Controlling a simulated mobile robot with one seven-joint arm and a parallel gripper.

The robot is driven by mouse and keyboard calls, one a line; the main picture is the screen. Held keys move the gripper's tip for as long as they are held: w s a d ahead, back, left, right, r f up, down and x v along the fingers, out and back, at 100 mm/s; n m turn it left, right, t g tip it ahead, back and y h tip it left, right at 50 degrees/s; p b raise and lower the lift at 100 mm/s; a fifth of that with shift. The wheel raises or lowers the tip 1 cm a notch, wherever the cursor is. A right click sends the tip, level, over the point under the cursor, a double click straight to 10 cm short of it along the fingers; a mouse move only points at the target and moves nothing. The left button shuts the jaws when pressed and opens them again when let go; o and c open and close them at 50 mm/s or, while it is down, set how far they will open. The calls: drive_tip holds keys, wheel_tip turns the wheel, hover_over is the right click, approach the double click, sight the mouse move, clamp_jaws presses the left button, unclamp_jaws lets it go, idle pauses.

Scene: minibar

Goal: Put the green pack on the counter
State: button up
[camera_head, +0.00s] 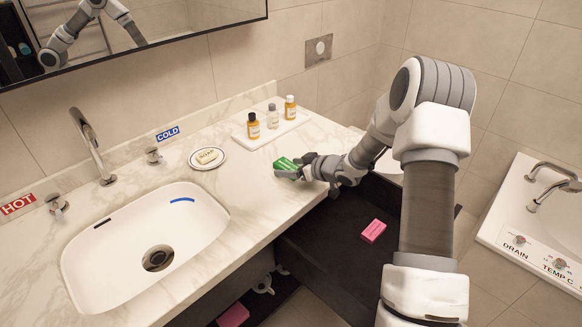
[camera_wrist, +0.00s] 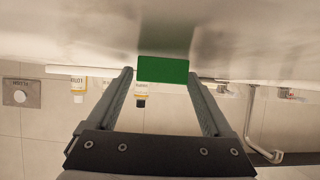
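The green pack (camera_head: 285,164) is at the right end of the marble counter (camera_head: 245,190), near its front edge, and looks to rest on the surface. My gripper (camera_head: 296,167) is low over the counter, reaching in from the right with its fingers beside the pack. In the wrist view the pack (camera_wrist: 162,69) sits between the tips of my gripper (camera_wrist: 160,74). A thin gap shows on the left side of the pack; the right finger is very close to or touching it. The fingers look apart rather than clamped. The pack's underside is hidden.
A white tray (camera_head: 270,136) with three small bottles stands behind the pack. A soap dish (camera_head: 221,160) and the sink (camera_head: 80,255) are to the left. A pink pack (camera_head: 373,231) lies below in the dark open drawer; another pink block (camera_head: 233,315) is lower down.

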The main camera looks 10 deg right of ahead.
drive_tip(key=shift+r, duration=0.3)
drive_tip(key=p+v, duration=0.2)
drive_tip(key=v, duration=1)
drive_tip(key=shift+f, duration=0.15)
